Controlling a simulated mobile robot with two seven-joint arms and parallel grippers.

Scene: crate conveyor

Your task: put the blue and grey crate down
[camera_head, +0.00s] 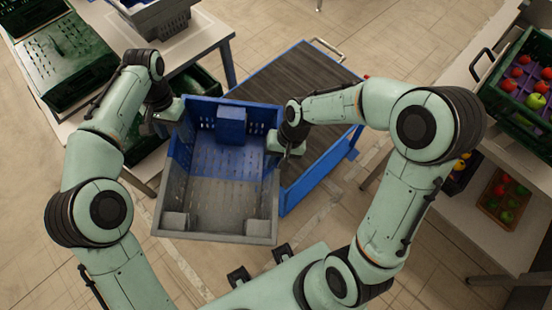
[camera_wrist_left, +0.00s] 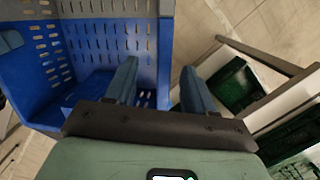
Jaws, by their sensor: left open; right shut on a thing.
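The blue and grey crate (camera_head: 222,195) is in the middle of the head view, blue at the far end and grey at the near end, with a blue block-like part (camera_head: 231,124) at its far wall. My right gripper (camera_head: 283,150) is shut on the crate's right wall. My left gripper (camera_head: 165,115) is open at the far left corner of the crate. In the left wrist view its fingers (camera_wrist_left: 160,88) stand apart, with the slotted blue crate wall (camera_wrist_left: 110,40) behind and beside the left finger. The crate's underside is hidden.
A conveyor with a dark belt (camera_head: 300,78) and blue frame lies behind and right of the crate. A left table holds green crates (camera_head: 65,62) and a grey crate (camera_head: 160,18). A right table has a green crate of fruit (camera_head: 515,120). Floor shows in front.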

